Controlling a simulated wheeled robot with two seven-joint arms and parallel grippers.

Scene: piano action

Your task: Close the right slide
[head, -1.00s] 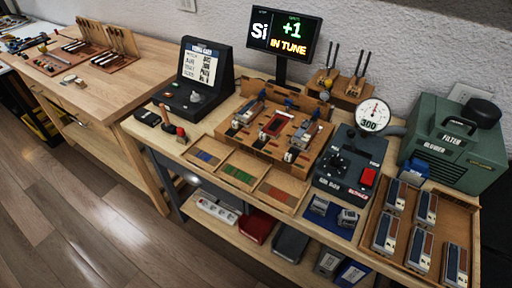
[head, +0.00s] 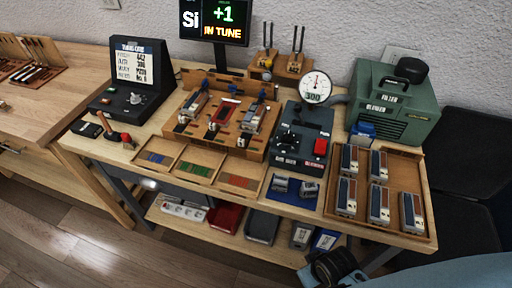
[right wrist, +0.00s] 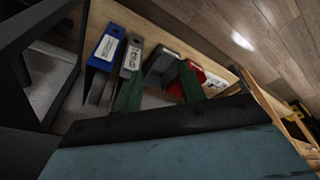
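The wooden piano-action fixture (head: 215,120) stands in the middle of the bench, with several metal slide or clamp pieces along it. The right slide (head: 253,118) appears as the rightmost grey metal piece on this fixture; its exact position is too small to tell. My right gripper (right wrist: 160,90) shows in the right wrist view as two green fingers standing apart with nothing between them. It is low in front of the bench, near the lower shelf, far from the fixture. The dark end of my right arm shows at the bottom of the head view. My left gripper is out of view.
A dial gauge device (head: 303,135) stands right of the fixture, with a tray of blocks (head: 334,200) beyond it. Shallow compartments (head: 197,169) lie in front. A green filter unit (head: 395,103) is at the back right. Binders (right wrist: 104,48) stand on the lower shelf.

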